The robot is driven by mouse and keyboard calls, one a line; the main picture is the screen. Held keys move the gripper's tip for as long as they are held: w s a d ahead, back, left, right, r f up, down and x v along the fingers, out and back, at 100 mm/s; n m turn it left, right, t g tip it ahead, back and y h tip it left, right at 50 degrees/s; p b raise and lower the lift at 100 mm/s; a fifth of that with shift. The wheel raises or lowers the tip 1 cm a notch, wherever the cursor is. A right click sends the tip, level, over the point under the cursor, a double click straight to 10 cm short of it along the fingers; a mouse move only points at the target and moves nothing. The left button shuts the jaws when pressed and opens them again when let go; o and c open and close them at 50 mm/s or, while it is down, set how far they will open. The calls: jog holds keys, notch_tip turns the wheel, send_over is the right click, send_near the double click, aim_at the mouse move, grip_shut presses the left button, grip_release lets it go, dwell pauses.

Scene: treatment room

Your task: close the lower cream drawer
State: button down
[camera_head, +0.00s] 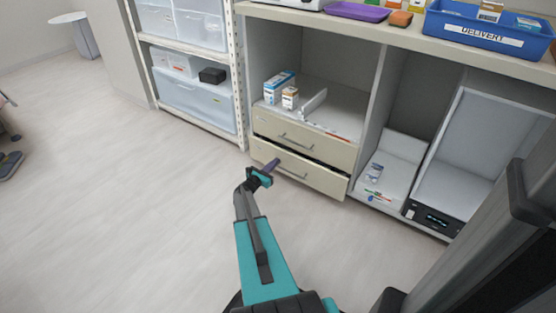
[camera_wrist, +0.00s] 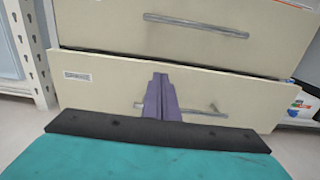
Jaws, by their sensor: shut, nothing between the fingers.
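The lower cream drawer (camera_head: 322,182) stands slightly out from the cabinet, with a dark gap above its front. In the wrist view the lower drawer front (camera_wrist: 95,97) has a metal bar handle and a small label at its upper left. The upper cream drawer (camera_head: 318,146) looks shut; its front also shows in the wrist view (camera_wrist: 110,28). My gripper (camera_head: 273,163) is shut and empty, with its purple fingers in front of the lower drawer's handle. In the wrist view the fingers (camera_wrist: 160,92) hide part of the handle; I cannot tell whether they touch it.
White shelving with clear bins (camera_head: 193,100) stands left of the drawers. Small boxes (camera_head: 280,85) sit on the shelf above them. The floor (camera_head: 120,200) to the left is clear.

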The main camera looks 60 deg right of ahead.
jog(key=a+p, duration=0.2)
jog(key=a, duration=0.6)
jog(key=shift+w+a, duration=0.35)
jog(key=shift+a, duration=0.05)
jog(key=c, duration=2.5)
grip_release()
